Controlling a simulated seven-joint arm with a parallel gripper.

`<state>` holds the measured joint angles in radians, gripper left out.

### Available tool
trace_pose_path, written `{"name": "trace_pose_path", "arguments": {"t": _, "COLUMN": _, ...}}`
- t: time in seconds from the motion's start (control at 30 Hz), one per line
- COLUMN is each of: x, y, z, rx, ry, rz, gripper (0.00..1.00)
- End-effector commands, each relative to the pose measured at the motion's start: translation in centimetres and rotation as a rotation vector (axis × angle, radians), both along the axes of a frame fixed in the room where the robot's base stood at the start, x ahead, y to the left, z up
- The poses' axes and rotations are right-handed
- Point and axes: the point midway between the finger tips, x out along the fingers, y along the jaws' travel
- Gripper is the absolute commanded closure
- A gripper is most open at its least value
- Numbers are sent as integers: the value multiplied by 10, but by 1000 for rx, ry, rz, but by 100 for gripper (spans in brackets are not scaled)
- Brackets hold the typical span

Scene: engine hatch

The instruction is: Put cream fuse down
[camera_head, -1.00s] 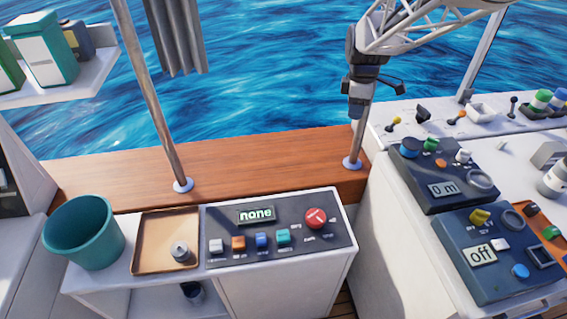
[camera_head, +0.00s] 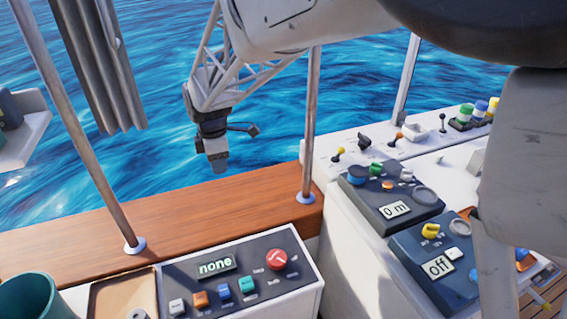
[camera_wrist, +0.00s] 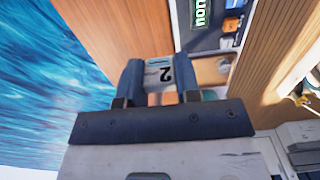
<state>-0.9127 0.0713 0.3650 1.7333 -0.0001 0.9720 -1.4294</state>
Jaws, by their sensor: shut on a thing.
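In the wrist view my gripper (camera_wrist: 160,70) is shut on a small pale block marked with a "2", which I take as the cream fuse (camera_wrist: 160,76). An orange-brown part shows at its near end, between the dark blue fingers. The tan tray (camera_wrist: 207,72) and the dark panel with its lit display lie beyond the fingers in that view. My gripper and the fuse do not show in the head view.
In the head view the panel (camera_head: 240,264) reads "none" and has several coloured switches and a red knob. The tray (camera_head: 108,295) and teal bucket (camera_head: 28,298) are cut off at lower left. Two consoles (camera_head: 390,206) (camera_head: 436,262) stand at right. The wooden ledge (camera_head: 170,217) is mostly clear.

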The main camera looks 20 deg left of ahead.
Motion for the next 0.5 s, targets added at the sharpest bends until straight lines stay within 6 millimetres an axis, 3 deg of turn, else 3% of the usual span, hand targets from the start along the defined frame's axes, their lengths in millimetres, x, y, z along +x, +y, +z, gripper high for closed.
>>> {"name": "trace_pose_path", "arguments": {"t": 0.07, "x": -11, "y": 8, "z": 0, "rx": 0, "ry": 0, "rz": 20, "gripper": 91}}
{"name": "trace_pose_path", "arguments": {"t": 0.37, "x": -8, "y": 5, "z": -81, "rx": -4, "ry": 3, "rz": 14, "gripper": 91}}
{"name": "trace_pose_path", "arguments": {"t": 0.5, "x": -8, "y": 5, "z": -129, "rx": -5, "ry": 4, "rz": 14, "gripper": 91}}
